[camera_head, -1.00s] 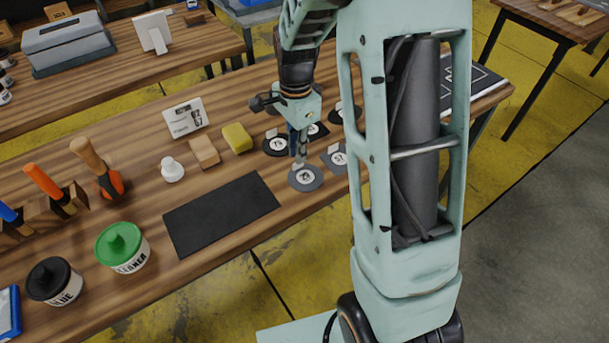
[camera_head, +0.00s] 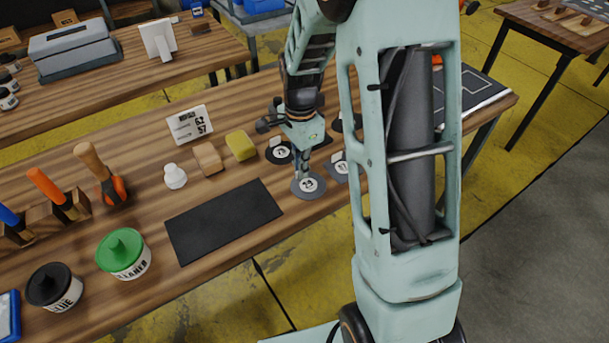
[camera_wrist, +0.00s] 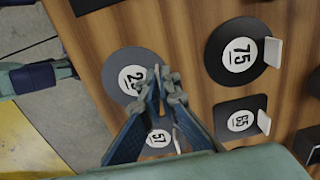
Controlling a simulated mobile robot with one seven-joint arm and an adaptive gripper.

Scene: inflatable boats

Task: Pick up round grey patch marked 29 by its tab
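The round grey patch marked 29 (camera_head: 309,186) lies flat on the wooden table near its front edge. It also shows in the wrist view (camera_wrist: 116,72), left of my fingertips. My gripper (camera_head: 303,174) points down over the patch's far edge. In the wrist view, my gripper (camera_wrist: 164,76) has its two fingertips drawn nearly together beside the 29 label, where the tab stands. The tab itself is hidden by the fingers, and they appear closed on it. The patch shows no lift from the table.
Close by lie a grey patch marked 57 (camera_wrist: 158,142), a round black patch marked 75 (camera_wrist: 232,52) and a dark square patch marked 65 (camera_wrist: 240,119), with upright tabs. A black mat (camera_head: 224,222), yellow sponge (camera_head: 240,145) and wooden block (camera_head: 208,158) lie to the left.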

